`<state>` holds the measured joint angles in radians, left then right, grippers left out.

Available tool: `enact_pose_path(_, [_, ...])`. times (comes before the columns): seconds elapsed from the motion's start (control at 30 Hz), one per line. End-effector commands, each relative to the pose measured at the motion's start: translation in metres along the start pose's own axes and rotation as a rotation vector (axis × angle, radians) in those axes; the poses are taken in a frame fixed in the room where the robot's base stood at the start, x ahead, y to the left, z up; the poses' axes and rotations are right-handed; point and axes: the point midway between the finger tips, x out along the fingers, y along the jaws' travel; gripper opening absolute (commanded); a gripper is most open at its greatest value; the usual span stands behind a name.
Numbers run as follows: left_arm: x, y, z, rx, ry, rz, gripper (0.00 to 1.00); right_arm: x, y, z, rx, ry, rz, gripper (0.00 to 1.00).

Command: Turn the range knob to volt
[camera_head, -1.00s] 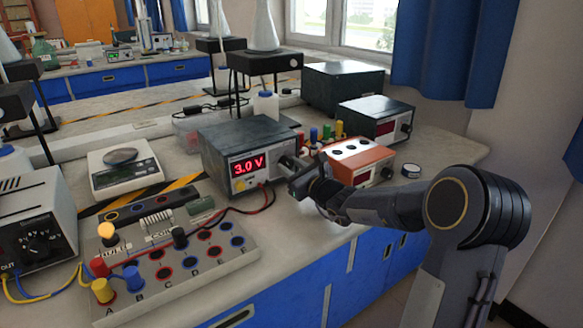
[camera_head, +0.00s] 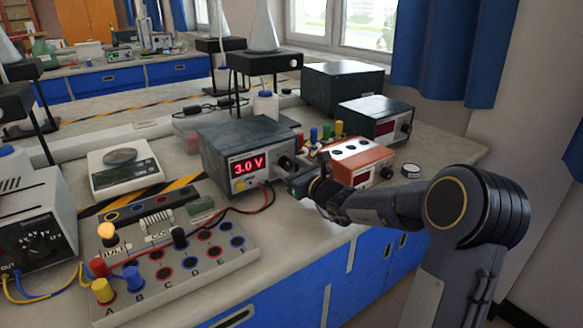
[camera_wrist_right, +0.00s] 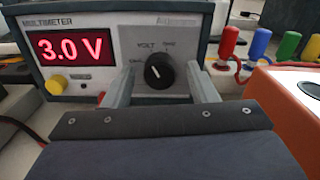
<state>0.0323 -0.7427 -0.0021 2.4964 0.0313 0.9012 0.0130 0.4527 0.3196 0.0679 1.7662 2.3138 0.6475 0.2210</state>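The multimeter (camera_head: 245,150) is a dark-topped box with a light front on the bench, and its red display reads 3.0 V. Its black range knob (camera_wrist_right: 159,71) is on the right of the front panel, and it also shows in the head view (camera_head: 287,163). The knob's white mark points up and left, toward the VOLT label (camera_wrist_right: 147,45). My right gripper (camera_wrist_right: 160,88) is open and empty in front of the panel. My left gripper is not in view.
Red and black leads (camera_head: 265,205) run from the multimeter's front to a socket board (camera_head: 215,265). Colored plugs (camera_wrist_right: 260,43) stand behind on the right. A scale (camera_head: 125,180) sits at left.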

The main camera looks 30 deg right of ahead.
Motion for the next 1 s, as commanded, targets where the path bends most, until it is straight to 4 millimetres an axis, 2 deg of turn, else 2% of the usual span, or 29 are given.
enact_pose_path(0.27, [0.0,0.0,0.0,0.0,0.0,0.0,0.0,-0.003,0.0,0.0,-0.001,0.0,-0.001,0.52])
enact_pose_path(0.37, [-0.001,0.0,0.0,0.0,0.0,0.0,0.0,-0.014,-0.001,0.001,-0.001,-0.001,-0.001,0.52])
enact_pose_path(0.7, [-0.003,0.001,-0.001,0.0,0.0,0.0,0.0,-0.068,-0.001,0.001,-0.001,0.0,-0.003,0.52])
enact_pose_path(0.83, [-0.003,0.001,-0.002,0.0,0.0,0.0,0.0,-0.077,0.0,0.0,-0.001,0.0,-0.001,0.52])
enact_pose_path(1.0, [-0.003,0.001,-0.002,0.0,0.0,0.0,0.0,-0.079,0.0,0.0,0.0,0.0,0.0,0.52])
